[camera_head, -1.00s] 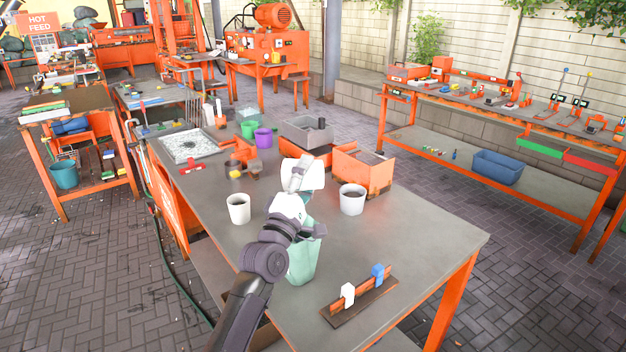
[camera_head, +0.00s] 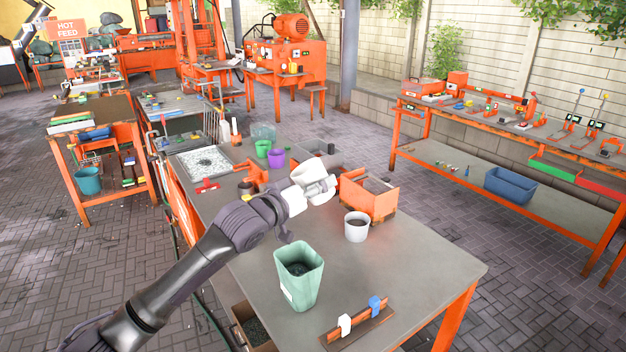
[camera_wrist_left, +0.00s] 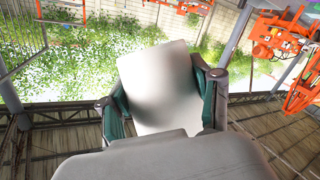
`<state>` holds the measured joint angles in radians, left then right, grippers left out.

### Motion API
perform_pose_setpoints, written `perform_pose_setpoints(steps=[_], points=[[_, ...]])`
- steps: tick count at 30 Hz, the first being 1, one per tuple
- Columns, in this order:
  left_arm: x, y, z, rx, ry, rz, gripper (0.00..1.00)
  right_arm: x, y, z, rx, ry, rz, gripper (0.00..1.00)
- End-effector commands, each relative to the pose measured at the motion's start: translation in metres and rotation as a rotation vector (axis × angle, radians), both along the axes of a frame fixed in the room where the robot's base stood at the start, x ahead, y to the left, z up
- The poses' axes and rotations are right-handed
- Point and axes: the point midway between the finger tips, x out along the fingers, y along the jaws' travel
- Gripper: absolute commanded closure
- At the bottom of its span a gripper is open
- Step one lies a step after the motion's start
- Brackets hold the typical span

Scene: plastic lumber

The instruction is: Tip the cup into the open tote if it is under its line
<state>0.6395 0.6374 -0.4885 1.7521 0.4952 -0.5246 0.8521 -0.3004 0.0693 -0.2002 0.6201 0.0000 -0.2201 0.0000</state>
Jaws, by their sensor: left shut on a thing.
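My left gripper (camera_head: 317,188) is shut on a pale cup (camera_head: 306,172) above the table, near an orange open box (camera_head: 372,203). The cup looks tilted in the head view; its inside and any line are hidden. In the left wrist view the cup (camera_wrist_left: 162,85) fills the gap between the two green-lined fingers (camera_wrist_left: 163,102). A grey tote (camera_head: 331,159) is partly hidden behind the gripper and cup. I cannot tell which container is the open tote. My right gripper is not in view.
A tall green bin (camera_head: 302,285) with dark contents stands at the front. A rack with white and blue clips (camera_head: 357,328) lies at the front edge. Green (camera_head: 263,149) and purple (camera_head: 276,158) cups stand farther back. The table's right front is clear.

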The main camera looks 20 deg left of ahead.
Motion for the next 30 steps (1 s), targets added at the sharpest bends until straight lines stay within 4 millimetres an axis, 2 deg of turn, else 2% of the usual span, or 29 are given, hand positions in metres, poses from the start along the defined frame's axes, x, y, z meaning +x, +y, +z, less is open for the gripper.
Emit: perform_pose_setpoints(steps=[1, 4, 15, 22, 30], points=[[0.0, -0.001, 0.014, 0.056, 0.004, 0.001, 0.74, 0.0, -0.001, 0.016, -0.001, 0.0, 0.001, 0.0], [0.001, -0.003, 0.022, 0.162, 0.016, 0.0, 0.74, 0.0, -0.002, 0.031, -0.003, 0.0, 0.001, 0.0], [0.002, -0.011, 0.032, 0.384, 0.048, -0.001, 0.74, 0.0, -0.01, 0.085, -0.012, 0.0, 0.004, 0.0], [0.002, -0.015, 0.036, 0.498, 0.06, 0.0, 0.74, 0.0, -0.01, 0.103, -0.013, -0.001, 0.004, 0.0], [0.002, -0.016, 0.034, 0.544, 0.066, 0.0, 0.74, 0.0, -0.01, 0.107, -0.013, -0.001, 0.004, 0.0]])
